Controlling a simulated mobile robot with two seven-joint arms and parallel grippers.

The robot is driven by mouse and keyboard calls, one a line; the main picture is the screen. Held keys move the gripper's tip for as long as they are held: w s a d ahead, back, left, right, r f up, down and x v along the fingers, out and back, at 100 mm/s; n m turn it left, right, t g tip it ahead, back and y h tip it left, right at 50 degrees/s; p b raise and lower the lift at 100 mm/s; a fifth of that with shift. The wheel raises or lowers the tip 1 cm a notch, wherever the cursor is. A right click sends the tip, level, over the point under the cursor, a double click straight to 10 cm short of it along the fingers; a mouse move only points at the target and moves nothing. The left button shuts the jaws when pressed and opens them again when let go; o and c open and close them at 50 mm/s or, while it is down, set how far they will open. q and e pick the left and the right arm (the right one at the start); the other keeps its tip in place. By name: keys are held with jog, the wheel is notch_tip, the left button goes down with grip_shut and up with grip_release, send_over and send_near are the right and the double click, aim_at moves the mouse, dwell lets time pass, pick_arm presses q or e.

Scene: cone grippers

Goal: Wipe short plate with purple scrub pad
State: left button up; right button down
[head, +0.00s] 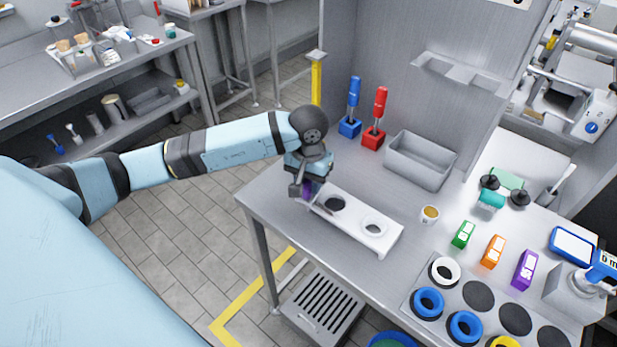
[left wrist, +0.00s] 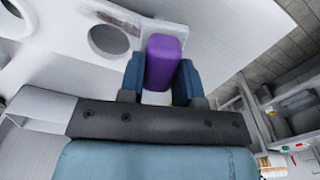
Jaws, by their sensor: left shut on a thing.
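The purple scrub pad (left wrist: 163,60) is held between the two blue fingers of my left gripper (left wrist: 161,85) in the left wrist view. In the head view, my left gripper (head: 304,190) hangs over the left end of a low white plate (head: 355,216), with a bit of purple showing below it. In the left wrist view, the white plate (left wrist: 64,42) lies beside the pad. I cannot tell whether the pad touches it. My right gripper is not in view.
A grey bin (head: 420,160) and red and blue upright tools (head: 378,118) stand behind the plate. The table's left edge is close to the gripper.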

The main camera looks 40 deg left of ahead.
pick_arm(q)
jog(key=shift+f+b, duration=1)
dwell(0.6)
